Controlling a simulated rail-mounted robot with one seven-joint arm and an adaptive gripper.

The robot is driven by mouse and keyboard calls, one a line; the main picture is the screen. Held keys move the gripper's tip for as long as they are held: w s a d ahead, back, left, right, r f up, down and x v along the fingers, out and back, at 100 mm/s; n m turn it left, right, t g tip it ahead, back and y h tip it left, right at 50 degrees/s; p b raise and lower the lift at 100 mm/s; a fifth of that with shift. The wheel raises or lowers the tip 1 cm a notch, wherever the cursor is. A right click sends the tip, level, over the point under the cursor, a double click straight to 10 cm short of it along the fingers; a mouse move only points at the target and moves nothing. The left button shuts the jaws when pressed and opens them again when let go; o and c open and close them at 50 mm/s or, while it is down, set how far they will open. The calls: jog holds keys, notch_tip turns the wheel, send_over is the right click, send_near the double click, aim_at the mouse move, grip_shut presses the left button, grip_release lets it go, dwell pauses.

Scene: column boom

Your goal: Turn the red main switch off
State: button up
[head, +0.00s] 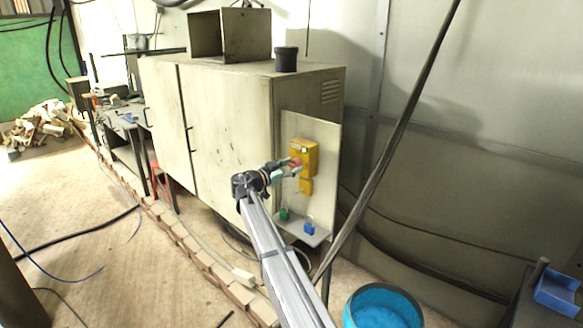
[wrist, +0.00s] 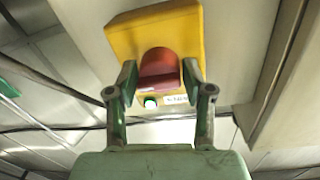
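The red main switch (wrist: 158,66) is a red knob on a yellow box (wrist: 124,36) in the wrist view. A round light with a green glow (wrist: 150,103) and a white label sit beside the knob. My gripper (wrist: 159,72) has its two fingers spread on either side of the knob. A narrow gap seems to show at each side, so contact is not clear. In the head view the yellow box (head: 309,150) is on a pale panel, and my gripper (head: 293,167) is at its front, partly hiding the knob.
A smaller yellow part (head: 306,186) is below the box. A small shelf (head: 293,229) beneath holds a green item (head: 285,214) and a blue padlock (head: 309,228). A slanted pole (head: 390,150) stands to the right. A blue bucket (head: 383,305) is on the floor at front.

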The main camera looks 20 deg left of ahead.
jog(key=c, duration=0.4)
jog(key=shift+c, duration=0.2)
jog(key=shift+f+b, duration=0.1)
jog(key=shift+b, duration=0.55)
jog(key=shift+f+n+b, duration=0.1)
jog(key=shift+n+b, duration=0.3)
jog(key=shift+b, duration=0.05)
jog(key=n+b, duration=0.2)
jog(key=b, duration=0.1)
jog(key=shift+f+b, duration=0.1)
jog(key=shift+b, duration=0.25)
jog(key=n+b, duration=0.4)
jog(key=b, duration=0.1)
jog(key=shift+n, duration=0.4)
jog(key=n+b, duration=0.1)
jog(key=n, duration=0.2)
jog(key=n+b, duration=0.1)
jog(key=n, duration=0.1)
jog(key=shift+d+r+n+t+b, duration=0.1)
jog(key=shift+r+n+t+b, duration=0.2)
jog(key=shift+t, duration=0.1)
jog(key=n, duration=0.5)
jog(key=shift+s+y, duration=0.1)
jog(key=shift+y, duration=0.2)
jog(key=shift+n, duration=0.3)
